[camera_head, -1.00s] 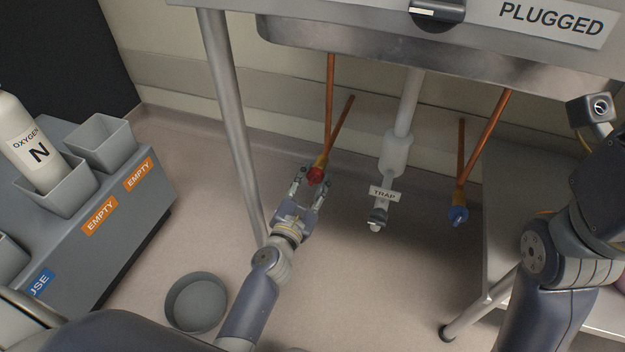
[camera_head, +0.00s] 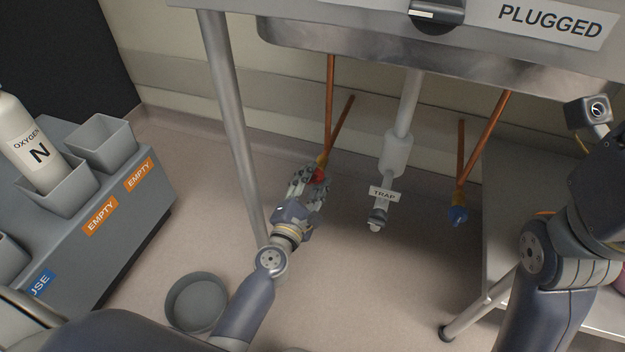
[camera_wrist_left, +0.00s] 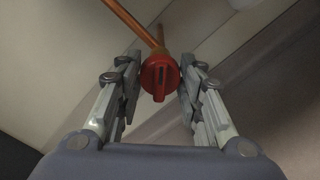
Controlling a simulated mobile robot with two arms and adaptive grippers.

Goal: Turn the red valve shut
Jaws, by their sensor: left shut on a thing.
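The red valve (camera_head: 319,175) sits at the lower end of the left copper pipe under the sink. My left gripper (camera_head: 316,177) is at the valve, its fingers on either side of the handle and partly hiding it. In the left wrist view the round red valve (camera_wrist_left: 160,77) with its raised bar lies between the fingertips of my left gripper (camera_wrist_left: 160,80), which are shut on it. My right arm shows at the right edge of the head view, but its fingers are not in view.
A blue valve (camera_head: 457,215) hangs on the right copper pipe. The trap (camera_head: 379,212) with its label hangs between the two pipes. A metal leg (camera_head: 232,110) stands left of my left gripper. A grey round bowl (camera_head: 197,303) lies on the floor.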

